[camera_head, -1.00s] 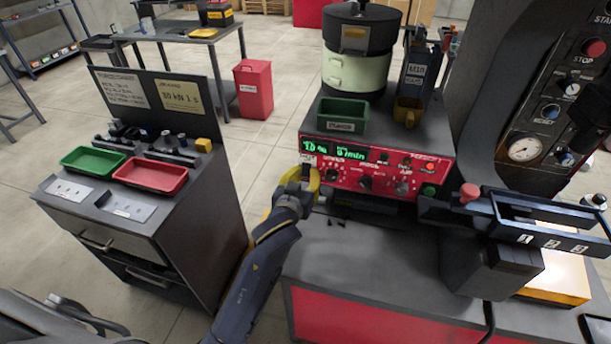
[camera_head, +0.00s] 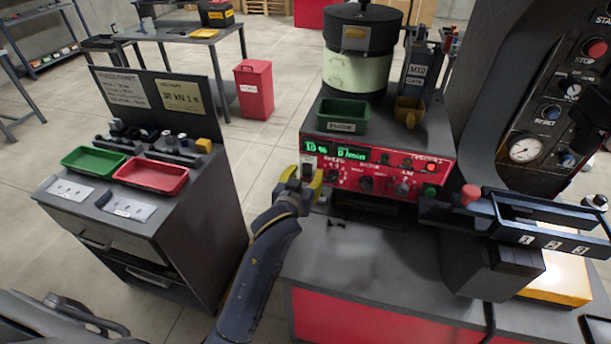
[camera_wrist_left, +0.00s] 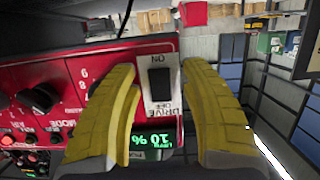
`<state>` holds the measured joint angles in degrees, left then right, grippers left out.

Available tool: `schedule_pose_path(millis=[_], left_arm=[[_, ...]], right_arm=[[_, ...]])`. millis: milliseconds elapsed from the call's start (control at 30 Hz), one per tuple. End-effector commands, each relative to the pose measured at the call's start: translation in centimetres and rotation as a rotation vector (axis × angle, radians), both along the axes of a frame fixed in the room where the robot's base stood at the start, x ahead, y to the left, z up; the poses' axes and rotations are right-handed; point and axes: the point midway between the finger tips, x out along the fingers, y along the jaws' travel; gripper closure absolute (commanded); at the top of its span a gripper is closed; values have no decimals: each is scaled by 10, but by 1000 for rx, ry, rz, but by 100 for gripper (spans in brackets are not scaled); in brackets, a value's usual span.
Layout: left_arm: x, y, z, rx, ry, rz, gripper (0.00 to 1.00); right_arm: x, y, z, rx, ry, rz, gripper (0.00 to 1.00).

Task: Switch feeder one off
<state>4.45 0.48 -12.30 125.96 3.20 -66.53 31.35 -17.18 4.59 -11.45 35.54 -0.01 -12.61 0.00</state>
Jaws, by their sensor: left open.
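The feeder's red control panel (camera_head: 375,174) carries a lit green display (camera_head: 348,152), knobs and buttons. In the left wrist view the display (camera_wrist_left: 150,140) reads 10 %, upside down. In the head view the switch (camera_head: 308,170) is at the panel's left end. My left gripper (camera_head: 298,180) is open in front of it, its fingers (camera_wrist_left: 162,100) on either side of the switch. I cannot tell whether they touch the panel. My right gripper is not in view.
A bowl feeder (camera_head: 359,55) and a green bin (camera_head: 343,115) stand on top of the unit. A black rail frame (camera_head: 545,225) juts out at the right. A cart with green (camera_head: 93,161) and red (camera_head: 151,174) trays stands left, with open floor between.

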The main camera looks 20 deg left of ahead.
Motion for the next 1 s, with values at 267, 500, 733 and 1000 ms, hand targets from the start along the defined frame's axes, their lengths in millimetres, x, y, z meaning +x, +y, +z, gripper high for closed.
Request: schedule_pose_path(millis=[267, 500, 733, 1000], left_arm=[[-15, -1, 3, -2, 0, 0, 55], [-47, -1, 12, -2, 0, 0, 55], [-67, -2, 18, -2, 0, 0, 55], [-73, -1, 20, -1, 0, 0, 55]], right_arm=[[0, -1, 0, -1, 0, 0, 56], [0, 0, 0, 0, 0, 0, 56], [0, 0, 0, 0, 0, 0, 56], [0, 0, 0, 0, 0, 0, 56]])
